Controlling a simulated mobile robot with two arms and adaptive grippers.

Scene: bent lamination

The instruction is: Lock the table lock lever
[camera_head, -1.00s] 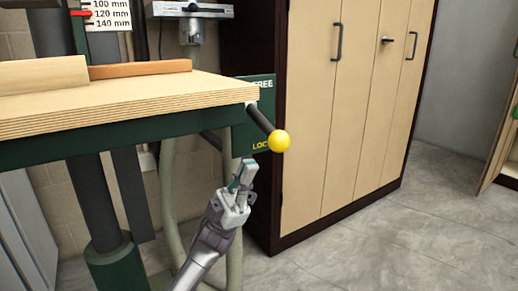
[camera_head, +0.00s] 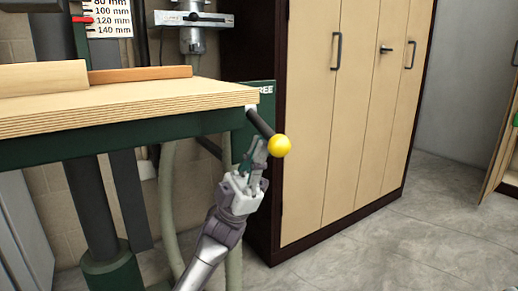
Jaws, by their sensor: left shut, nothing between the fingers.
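The table lock lever (camera_head: 262,124) is a black rod with a yellow ball knob (camera_head: 280,145), at the right end of the wooden-topped table (camera_head: 130,101). It slants down to the right from the table corner. A dark green plate (camera_head: 263,99) behind it shows the word FREE; its lower part is largely covered by my gripper. My left gripper (camera_head: 258,148) is shut and empty. Its fingertips are just left of and slightly below the knob, close under the rod; I cannot tell whether they touch. My right gripper is not in view.
A tall wooden cabinet (camera_head: 310,120) with several doors stands right behind the lever. A wooden fence strip (camera_head: 140,74) lies on the table. A millimetre scale (camera_head: 108,18) is at the top left. The grey floor (camera_head: 400,240) on the right is clear.

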